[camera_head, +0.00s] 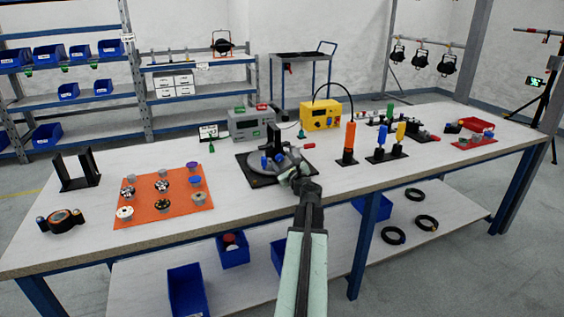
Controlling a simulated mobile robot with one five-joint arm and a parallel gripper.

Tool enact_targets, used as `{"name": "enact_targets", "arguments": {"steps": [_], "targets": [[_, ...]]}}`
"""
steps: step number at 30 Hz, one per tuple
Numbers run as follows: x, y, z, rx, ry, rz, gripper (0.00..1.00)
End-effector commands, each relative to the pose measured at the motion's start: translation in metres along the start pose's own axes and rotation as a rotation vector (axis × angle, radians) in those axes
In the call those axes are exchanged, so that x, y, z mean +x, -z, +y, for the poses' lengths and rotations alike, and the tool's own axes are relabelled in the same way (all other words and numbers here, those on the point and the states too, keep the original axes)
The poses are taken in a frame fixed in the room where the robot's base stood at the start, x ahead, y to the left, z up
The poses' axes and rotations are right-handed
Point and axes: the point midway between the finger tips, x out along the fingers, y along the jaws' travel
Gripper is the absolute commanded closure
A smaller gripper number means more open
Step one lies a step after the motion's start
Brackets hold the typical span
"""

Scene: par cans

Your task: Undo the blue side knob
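A grey round fixture (290,163) sits on a black base plate (253,178) in the middle of the bench. A small blue knob (264,162) shows on its left side. Other bluish detail lies close by on the fixture and is too small to make out. My arm reaches in from the bottom of the picture. My gripper (293,174) is at the front right of the fixture, to the right of the blue knob. Its fingers are small and blend with the fixture, so I cannot tell whether they are open or touch anything.
An orange mat (135,213) with several round pieces lies left. A grey box (252,125) and a yellow box (319,116) stand behind the fixture. An orange upright tool (349,142) and coloured-handled tools (381,138) stand right. Bare bench top lies in front.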

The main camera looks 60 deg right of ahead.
Motion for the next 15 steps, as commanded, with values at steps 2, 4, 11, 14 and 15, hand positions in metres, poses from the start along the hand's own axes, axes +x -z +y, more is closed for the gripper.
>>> {"name": "enact_targets", "arguments": {"steps": [2,4,11,14,15], "targets": [[0.000,0.000,0.000,0.000,0.000,0.000,0.50],[0.000,0.000,0.000,0.000,-0.001,0.000,0.50],[-0.015,0.000,0.001,0.000,0.001,0.001,0.50],[-0.033,0.000,0.001,0.000,0.001,0.001,0.50],[-0.041,0.000,0.001,0.000,0.001,0.001,0.50]]}}
